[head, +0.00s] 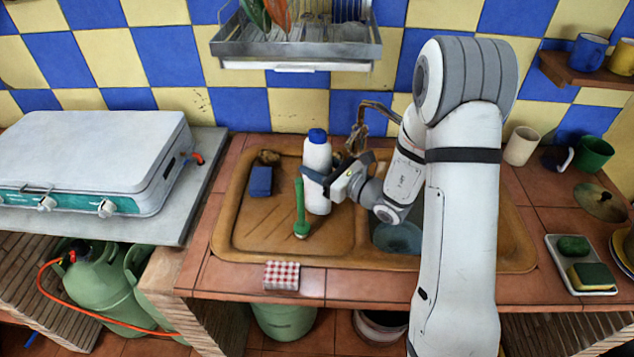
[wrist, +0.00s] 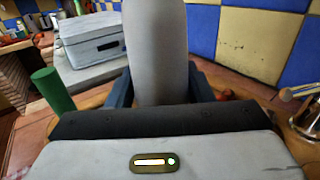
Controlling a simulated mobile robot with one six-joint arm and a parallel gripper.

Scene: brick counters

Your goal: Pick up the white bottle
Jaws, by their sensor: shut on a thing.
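The white bottle (head: 317,178) with a blue cap stands upright on the drainboard of the brown sink (head: 240,238) in the head view. My gripper (head: 320,180) reaches in from the right with its fingers around the bottle's middle. In the wrist view the pale bottle (wrist: 155,50) fills the space between my dark blue fingers (wrist: 158,90), and the gripper is shut on it. The bottle's base appears at the drainboard; I cannot tell whether it is lifted.
A green brush (head: 301,208) stands just left of the bottle, and a blue sponge (head: 261,181) lies farther left. A dish rack (head: 295,50) hangs on the wall above. The tap (head: 366,125) is close behind my gripper. A checked box (head: 282,276) sits at the front edge.

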